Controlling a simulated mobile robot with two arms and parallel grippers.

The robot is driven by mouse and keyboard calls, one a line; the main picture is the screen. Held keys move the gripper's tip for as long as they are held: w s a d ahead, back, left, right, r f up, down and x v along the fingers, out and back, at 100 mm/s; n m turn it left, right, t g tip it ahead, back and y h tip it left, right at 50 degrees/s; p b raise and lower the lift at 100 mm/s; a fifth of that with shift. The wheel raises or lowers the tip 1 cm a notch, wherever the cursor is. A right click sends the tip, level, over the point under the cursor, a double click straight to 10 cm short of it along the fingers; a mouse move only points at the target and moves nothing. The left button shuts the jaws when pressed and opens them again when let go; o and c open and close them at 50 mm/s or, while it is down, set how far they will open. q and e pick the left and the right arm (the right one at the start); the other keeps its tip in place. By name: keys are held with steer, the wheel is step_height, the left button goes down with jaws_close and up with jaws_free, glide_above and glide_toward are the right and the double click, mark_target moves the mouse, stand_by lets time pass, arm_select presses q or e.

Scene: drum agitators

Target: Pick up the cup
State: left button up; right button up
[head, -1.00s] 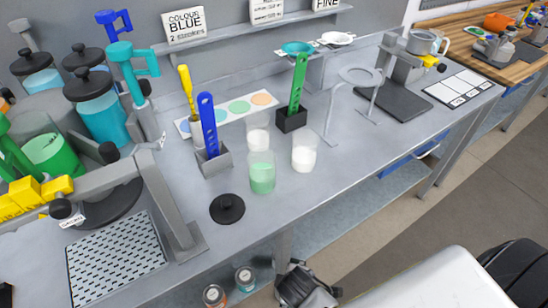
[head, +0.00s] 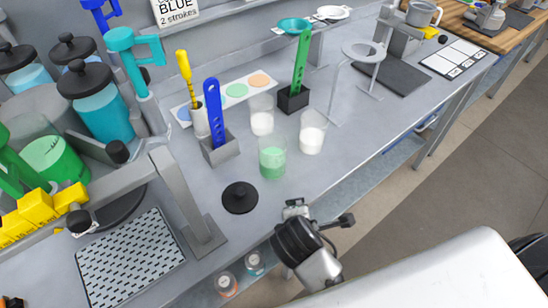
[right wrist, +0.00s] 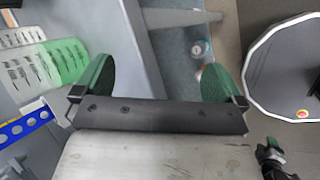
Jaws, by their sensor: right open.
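Three clear cups stand on the grey bench in the head view: one with green contents (head: 272,158) nearest the front edge, one with white contents (head: 312,133) to its right, and another with white (head: 262,114) behind. A grey metal cup (head: 424,12) with a handle sits on a stand at the back right. My right gripper (head: 322,214) is open and empty, off the bench's front edge, apart from the cups. In the right wrist view its green-padded fingers (right wrist: 157,75) are spread; the green cup (right wrist: 65,60) shows left of them. My left gripper is not in clear view.
A black lid (head: 240,197) lies left of the green cup. Blue (head: 213,112) and green (head: 301,65) scoops stand in holders behind. Large lidded jars (head: 100,100) crowd the left. Cans (head: 226,284) sit below the bench.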

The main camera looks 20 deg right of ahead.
mark_target(268, 166)
steer(key=w+a+r+n, duration=0.1)
steer(key=n, duration=0.1)
steer(key=w+a+r+n+t+h, duration=0.1)
steer(key=w+n, duration=0.1)
steer(key=w+a+r+n+t+h, duration=0.1)
steer(key=w+n, duration=0.1)
steer(key=shift+a+r+n, duration=0.3)
steer(key=shift+n, duration=0.1)
steer(key=w+a+r+n+t+h, duration=0.2)
steer(key=w+a+r+n+t, duration=0.1)
steer(key=r+n, duration=0.25)
steer(key=shift+n, duration=0.55)
steer(key=x, duration=0.5)
steer(key=shift+w+a+f, duration=0.15)
steer(key=shift+w+f, duration=0.05)
steer(key=shift+f, duration=0.15)
steer(key=x, duration=0.2)
steer(key=p+x, duration=0.1)
steer(key=x, duration=0.2)
steer(key=shift+w+a+f, duration=0.15)
steer(key=shift+w+f, duration=0.15)
steer(key=shift+f, duration=0.2)
steer(key=shift+s, duration=0.1)
steer(key=shift+c, duration=0.2)
steer(key=c, duration=0.9)
steer(key=shift+c, duration=0.4)
